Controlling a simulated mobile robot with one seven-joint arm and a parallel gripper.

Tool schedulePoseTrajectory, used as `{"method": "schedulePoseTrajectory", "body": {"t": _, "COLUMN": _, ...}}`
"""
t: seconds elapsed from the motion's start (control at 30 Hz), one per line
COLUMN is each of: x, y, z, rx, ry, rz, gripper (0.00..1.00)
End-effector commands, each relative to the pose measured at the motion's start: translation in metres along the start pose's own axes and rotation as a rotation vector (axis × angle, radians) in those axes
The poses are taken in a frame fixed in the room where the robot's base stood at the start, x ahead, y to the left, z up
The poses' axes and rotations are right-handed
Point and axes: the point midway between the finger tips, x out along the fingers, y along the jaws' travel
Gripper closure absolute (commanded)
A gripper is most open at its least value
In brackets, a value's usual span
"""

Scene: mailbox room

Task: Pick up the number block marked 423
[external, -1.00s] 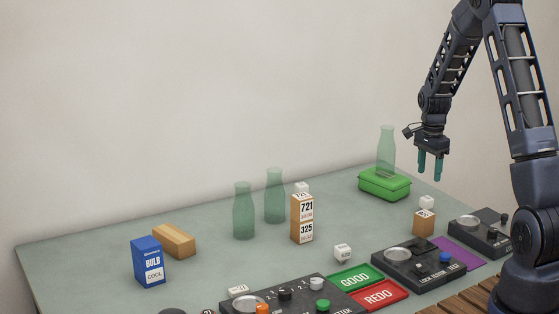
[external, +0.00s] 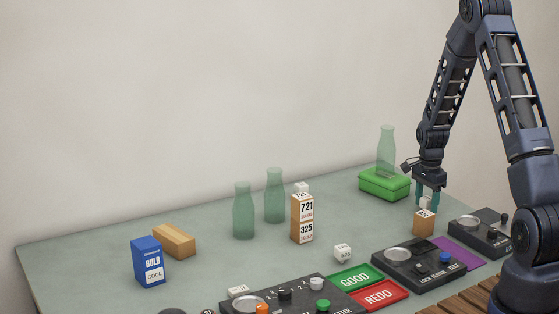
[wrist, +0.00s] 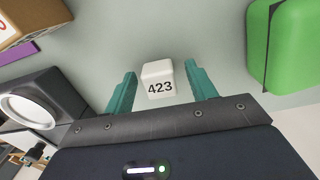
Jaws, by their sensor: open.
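The number block marked 423 (wrist: 158,80) is a small white cube on the table, with its number readable in the wrist view. It sits between the two teal fingers of my gripper (wrist: 160,90), with a gap on each side. In the external view my gripper (external: 428,193) is low over the table at the right, beside the wooden block, and its fingers are open. The 423 block is mostly hidden there by the fingers and the wooden block.
A wooden block (external: 423,223) stands close in front of my gripper. A green box (external: 384,185) with a clear green bottle (external: 387,150) is to the left and behind. A dark device with a round pan (external: 418,262) and a purple mat (external: 460,253) lie in front.

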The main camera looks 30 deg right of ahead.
Motion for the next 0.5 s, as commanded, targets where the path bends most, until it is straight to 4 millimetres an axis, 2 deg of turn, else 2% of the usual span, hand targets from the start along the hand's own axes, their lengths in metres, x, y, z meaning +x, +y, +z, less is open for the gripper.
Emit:
{"method": "schedulePoseTrajectory", "body": {"t": 0.17, "x": -0.0002, "y": -0.0001, "z": 0.0001, "rx": 0.000, "ry": 0.000, "rz": -0.001, "gripper": 0.44}}
{"method": "schedulePoseTrajectory", "body": {"t": 0.4, "x": -0.0004, "y": -0.0001, "z": 0.0001, "rx": 0.000, "ry": 0.000, "rz": 0.000, "gripper": 0.91}}
{"method": "schedulePoseTrajectory", "body": {"t": 0.5, "x": -0.0005, "y": -0.0001, "z": 0.0001, "rx": 0.000, "ry": 0.000, "rz": 0.000, "gripper": 0.91}}
